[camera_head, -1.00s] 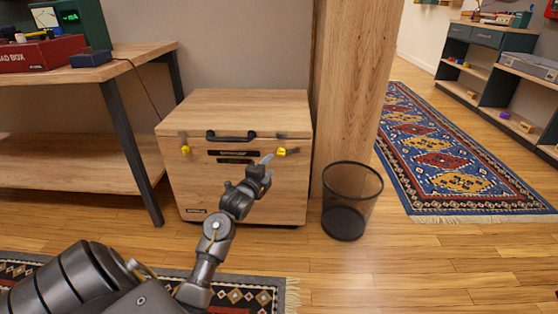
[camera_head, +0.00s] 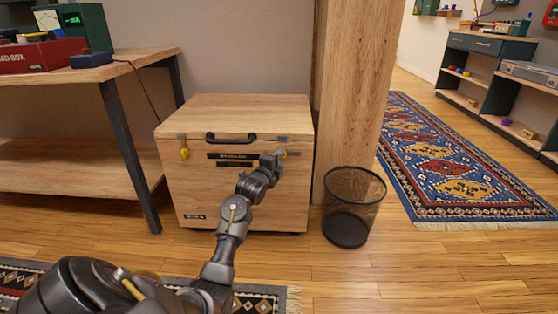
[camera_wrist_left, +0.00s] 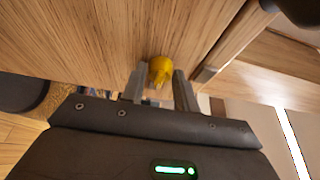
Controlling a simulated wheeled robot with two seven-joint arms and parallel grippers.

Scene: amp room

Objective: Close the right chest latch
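The wooden chest (camera_head: 240,195) stands against the wall with its lid down and a black handle (camera_head: 231,138) at its front. The yellow left latch (camera_head: 184,153) hangs at the front left. The yellow right latch (camera_head: 283,154) is at the front right, partly hidden behind my left gripper (camera_head: 276,158). In the left wrist view the right latch (camera_wrist_left: 160,70) lies between the fingertips of my left gripper (camera_wrist_left: 158,84). The two fingers are apart, with a gap beside the latch; firm contact cannot be told. My right gripper is out of view.
A black mesh bin (camera_head: 350,205) stands just right of the chest, before a wooden post (camera_head: 345,90). A workbench (camera_head: 110,70) is on the left. A patterned rug (camera_head: 450,165) and shelves (camera_head: 480,75) are at the right.

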